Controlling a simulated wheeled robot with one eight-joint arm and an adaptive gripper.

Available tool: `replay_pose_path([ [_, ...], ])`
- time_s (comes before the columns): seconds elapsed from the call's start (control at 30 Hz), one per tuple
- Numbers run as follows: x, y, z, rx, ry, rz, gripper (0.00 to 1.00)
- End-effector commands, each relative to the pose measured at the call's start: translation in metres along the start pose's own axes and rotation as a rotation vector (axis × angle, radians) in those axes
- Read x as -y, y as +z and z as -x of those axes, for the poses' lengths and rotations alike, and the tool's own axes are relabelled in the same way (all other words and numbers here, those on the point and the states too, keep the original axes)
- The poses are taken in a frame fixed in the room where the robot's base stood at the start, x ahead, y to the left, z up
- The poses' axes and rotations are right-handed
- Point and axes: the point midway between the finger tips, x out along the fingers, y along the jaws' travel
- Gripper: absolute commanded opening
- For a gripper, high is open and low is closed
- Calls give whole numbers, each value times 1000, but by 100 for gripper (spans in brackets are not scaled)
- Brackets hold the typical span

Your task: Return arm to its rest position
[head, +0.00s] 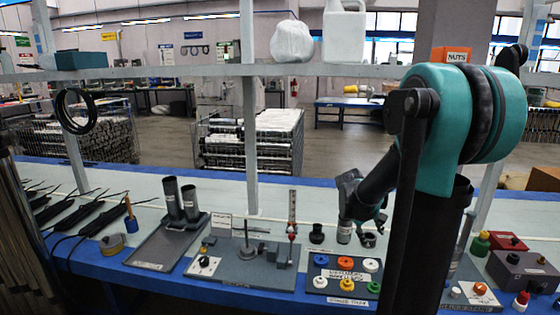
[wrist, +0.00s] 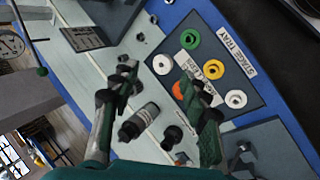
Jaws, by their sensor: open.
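My arm is bent down over the bench in the head view, with my gripper (head: 362,205) above the back of the stage tray (head: 340,299). In the wrist view my gripper (wrist: 160,82) has its two fingers spread wide, with nothing between the tips. A dark bottle with a pale label (wrist: 140,121) and a black fitting (wrist: 172,138) stand on the bench below the fingers, apart from them as far as I can tell. The stage tray (wrist: 215,30) holds white, yellow, green and orange rings; one finger hides part of it.
A grey plate with two upright black tubes (head: 182,204) and a gauge plate (head: 238,266) stand to the left. A red box (head: 506,241) and other fixtures stand at the right. A shelf (head: 220,71) with an orange nuts box (head: 451,55) crosses above the bench.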

Motion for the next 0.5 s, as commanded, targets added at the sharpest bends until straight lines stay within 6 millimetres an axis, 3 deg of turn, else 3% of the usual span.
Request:
replay_pose_path([
  [0.03,17,15,5,-28,-32,-36,46],
  [0.3,114,83,24,-160,-240,-262,46],
  [0.5,170,120,30,-219,-368,-400,46],
])
